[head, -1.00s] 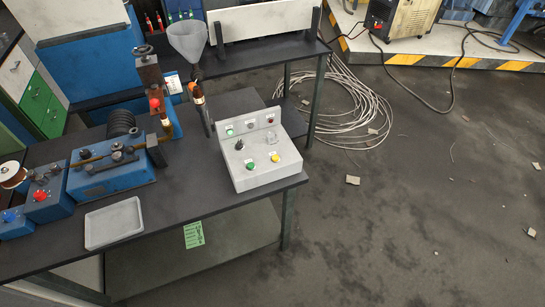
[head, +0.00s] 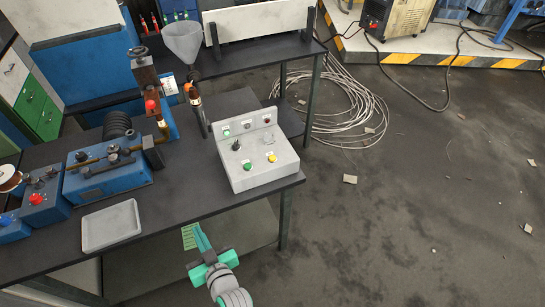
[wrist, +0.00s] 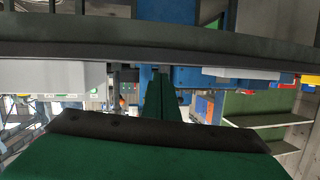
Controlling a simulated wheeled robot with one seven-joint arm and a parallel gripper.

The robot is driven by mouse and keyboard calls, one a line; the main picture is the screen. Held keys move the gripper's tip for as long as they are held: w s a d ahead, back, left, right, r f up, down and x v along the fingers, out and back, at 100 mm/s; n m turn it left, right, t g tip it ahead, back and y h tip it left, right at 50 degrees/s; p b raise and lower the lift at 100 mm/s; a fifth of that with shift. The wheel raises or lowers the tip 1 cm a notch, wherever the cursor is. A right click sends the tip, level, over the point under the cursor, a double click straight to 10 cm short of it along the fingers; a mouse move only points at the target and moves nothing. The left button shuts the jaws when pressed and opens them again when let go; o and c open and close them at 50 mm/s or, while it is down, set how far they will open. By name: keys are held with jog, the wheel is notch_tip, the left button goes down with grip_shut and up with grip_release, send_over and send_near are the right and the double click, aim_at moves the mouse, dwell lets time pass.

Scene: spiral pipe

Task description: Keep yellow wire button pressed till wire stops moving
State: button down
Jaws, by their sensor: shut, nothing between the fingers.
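The yellow button (head: 272,158) is on the sloped top of a grey control box (head: 262,178), near the table's front right corner. A green button (head: 248,166) is to its left, and a dark knob (head: 236,145) is behind the green one. My gripper (head: 200,232) is in the lower middle of the head view, in front of the table edge, to the left of and nearer than the box. It is apart from the yellow button. Its green fingers are together and empty; they also show in the wrist view (wrist: 160,95). I cannot make out the yellow button there.
The dark table (head: 170,206) carries a grey tray (head: 110,224), a blue winding machine (head: 108,175) and a funnel (head: 183,42). The table's edge crosses the wrist view. A cable coil (head: 345,108) lies on the floor behind right. Floor right of the table is mostly clear.

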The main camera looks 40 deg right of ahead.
jog(key=w+d+r+n, duration=0.1)
jog(key=w+d+r, duration=0.1)
jog(key=w, duration=0.1)
jog(key=w+d+r+n, duration=0.1)
jog(key=w+d+r, duration=0.1)
jog(key=w+d, duration=0.1)
jog(key=w+d+r+y, duration=0.1)
jog(key=w+d+r, duration=0.1)
jog(key=w+d, duration=0.1)
jog(key=shift+w+n, duration=0.3)
jog(key=shift+n, duration=0.1)
jog(key=w+d+r+n+g+y, duration=0.1)
jog(key=w+d+r+n, duration=0.2)
jog(key=d+r, duration=0.3)
notch_tip(320, 180, up, 7)
jog(key=n+g+h, duration=0.1)
jog(key=n+g, duration=0.4)
send_over(272, 158)
jog(key=s, duration=0.1)
jog(key=shift+d+f, duration=0.2)
jog(key=shift+d, duration=0.05)
jog(key=shift+f, duration=0.15)
jog(key=shift+f, duration=4.25)
jog(key=shift+f, duration=0.2)
jog(key=shift+f, duration=0.25)
